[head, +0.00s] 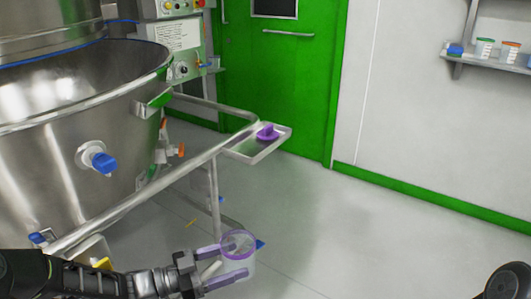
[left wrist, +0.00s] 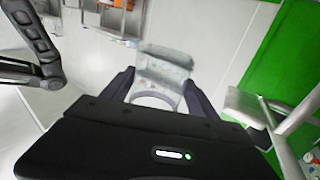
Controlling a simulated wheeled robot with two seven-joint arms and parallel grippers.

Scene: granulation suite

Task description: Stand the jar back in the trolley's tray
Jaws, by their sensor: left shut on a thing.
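The jar (head: 238,265) is clear, with a purple rim, and looks roughly upright with an open top. My left gripper (head: 236,259) is shut on it, one finger on each side, and holds it above the floor. In the left wrist view the jar (left wrist: 165,72) shows pale and see-through between the dark fingers (left wrist: 155,88). The trolley's tray (head: 273,150) is a small metal shelf at the end of the trolley's rail (head: 190,165), farther off and above the jar in the head view. A purple lid-like piece (head: 267,133) lies in it. My right gripper is out of view.
A large steel bowl (head: 75,110) with a blue-capped port (head: 103,162) fills the left. A green door (head: 285,75) stands behind the tray. A wall shelf (head: 490,60) with small tubs is at the upper right. The floor at the middle and right is clear.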

